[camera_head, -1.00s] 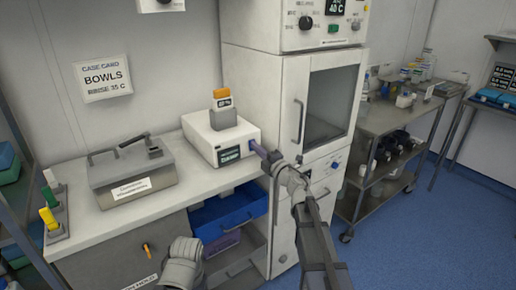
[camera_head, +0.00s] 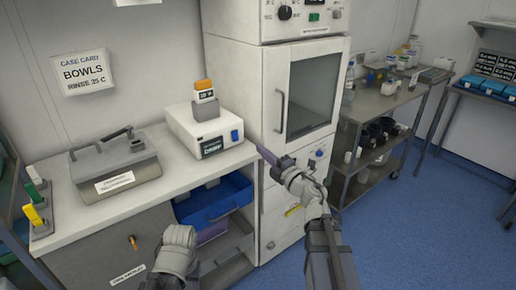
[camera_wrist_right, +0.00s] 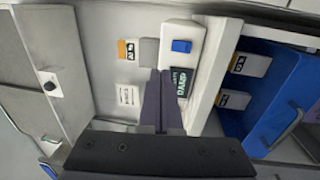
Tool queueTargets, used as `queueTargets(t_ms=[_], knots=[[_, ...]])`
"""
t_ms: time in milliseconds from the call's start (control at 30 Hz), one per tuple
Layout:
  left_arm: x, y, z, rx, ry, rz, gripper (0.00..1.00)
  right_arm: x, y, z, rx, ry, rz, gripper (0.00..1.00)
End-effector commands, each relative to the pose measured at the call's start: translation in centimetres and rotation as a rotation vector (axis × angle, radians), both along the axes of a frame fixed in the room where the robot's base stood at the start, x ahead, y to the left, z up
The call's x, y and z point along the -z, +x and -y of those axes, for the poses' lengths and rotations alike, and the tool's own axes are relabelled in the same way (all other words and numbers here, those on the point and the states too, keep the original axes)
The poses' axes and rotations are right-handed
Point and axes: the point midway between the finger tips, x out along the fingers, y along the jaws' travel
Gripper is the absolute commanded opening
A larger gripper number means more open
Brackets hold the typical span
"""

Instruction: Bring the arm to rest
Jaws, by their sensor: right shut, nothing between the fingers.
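My right gripper (camera_head: 263,152) is shut and empty. Its dark fingers point back and left, in front of the white cabinet's left edge, just right of a white box-shaped device (camera_head: 205,130) on the counter. The fingers look apart from that device and its blue switch (camera_head: 235,135). In the right wrist view the purple-grey fingers (camera_wrist_right: 161,90) lie together with nothing between them, and the blue switch (camera_wrist_right: 182,46) and dark display (camera_wrist_right: 181,83) are beyond. A grey part of my left arm (camera_head: 178,250) shows at the bottom; no left fingers are seen.
A tall white cabinet (camera_head: 270,75) with a glass door stands right of the counter (camera_head: 105,205). A metal cart (camera_head: 385,115) is at right. Blue floor (camera_head: 420,230) is clear at lower right.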

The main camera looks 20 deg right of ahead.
Motion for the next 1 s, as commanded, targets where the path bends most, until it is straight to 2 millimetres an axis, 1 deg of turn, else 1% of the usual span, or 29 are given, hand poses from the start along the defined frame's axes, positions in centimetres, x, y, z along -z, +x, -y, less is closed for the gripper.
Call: queueTargets(t_ms=[333,433,567,667,767,867,967,1000], knots=[[0.0,0.0,0.0,0.0,0.0,0.0,0.5,0.0,0.1,0.0,0.0,0.0,0.0,0.0],[0.0,0.0,0.0,0.0,0.0,0.0,0.5,-0.1,0.3,0.0,0.024,0.025,-0.001,0.0],[0.0,0.0,0.0,0.0,0.0,0.0,0.5,-0.4,1.4,0.4,0.141,0.144,-0.02,0.0],[0.0,0.0,0.0,0.0,0.0,0.0,0.5,0.4,2.2,0.9,0.28,0.293,-0.074,0.0],[0.0,0.0,0.0,0.0,0.0,0.0,0.5,2.5,2.3,1.1,0.425,0.448,-0.167,0.0],[0.0,0.0,0.0,0.0,0.0,0.0,0.5,5.8,1.6,0.6,0.56,0.588,-0.293,0.0],[0.0,0.0,0.0,0.0,0.0,0.0,0.5,9.8,-0.1,-0.8,0.692,0.707,-0.453,0.0],[0.0,0.0,0.0,0.0,0.0,0.0,0.5,11.5,-1.0,-1.7,0.742,0.746,-0.526,0.0]])
